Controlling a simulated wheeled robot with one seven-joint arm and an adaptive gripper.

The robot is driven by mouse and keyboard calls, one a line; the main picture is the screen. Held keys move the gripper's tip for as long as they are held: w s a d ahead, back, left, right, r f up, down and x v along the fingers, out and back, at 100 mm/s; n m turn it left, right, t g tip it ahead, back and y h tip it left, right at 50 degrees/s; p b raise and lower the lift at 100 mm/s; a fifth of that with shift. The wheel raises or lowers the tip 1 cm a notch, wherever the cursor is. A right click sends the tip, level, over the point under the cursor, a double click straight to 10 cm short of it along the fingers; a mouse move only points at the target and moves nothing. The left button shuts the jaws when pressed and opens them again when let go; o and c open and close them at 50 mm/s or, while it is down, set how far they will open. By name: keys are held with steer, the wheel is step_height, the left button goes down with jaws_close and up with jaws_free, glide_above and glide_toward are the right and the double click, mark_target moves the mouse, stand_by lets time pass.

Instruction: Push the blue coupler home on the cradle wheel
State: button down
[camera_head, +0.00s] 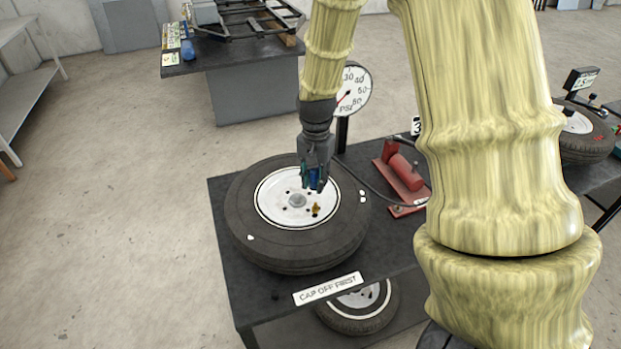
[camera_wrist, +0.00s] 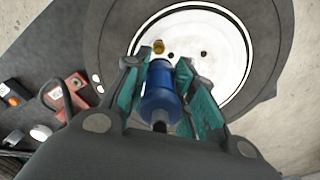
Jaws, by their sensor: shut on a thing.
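The blue coupler (camera_wrist: 160,92) is between the teal pads of my gripper (camera_wrist: 165,75), which is shut on it. In the head view my gripper (camera_head: 315,178) points down over the white rim of the cradle wheel (camera_head: 240,205), with a bit of the blue coupler (camera_head: 316,180) showing. The wheel lies flat on the dark table. A brass valve stem (camera_head: 316,208) stands on the rim, just below and apart from the coupler in the head view. In the wrist view the brass valve (camera_wrist: 158,46) shows just beyond the coupler's far end. The gap between them is hard to judge.
A round PSI gauge (camera_head: 353,90) stands behind the wheel. A red pump (camera_head: 401,178) with a dark hose sits right of it. A "CAP OFF FIRST" sign (camera_head: 328,289) is on the table's front edge. Another wheel (camera_head: 358,308) lies below, and another table (camera_head: 240,55) stands behind.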

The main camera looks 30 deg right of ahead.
mark_target(315, 203)
steer(key=shift+s+r, duration=0.1)
steer(key=shift+r, duration=0.05)
steer(key=shift+s+f, duration=0.1)
steer(key=shift+f, duration=0.7)
steer(key=shift+f+b, duration=0.8)
steer(key=shift+f, duration=1.15)
steer(key=shift+f+b, duration=0.5)
steer(key=shift+f, duration=0.7)
steer(key=c, duration=1.1)
jaws_free()
steer(key=shift+r, duration=0.1)
steer(key=shift+r+p, duration=2.9)
steer(key=shift+r, duration=0.55)
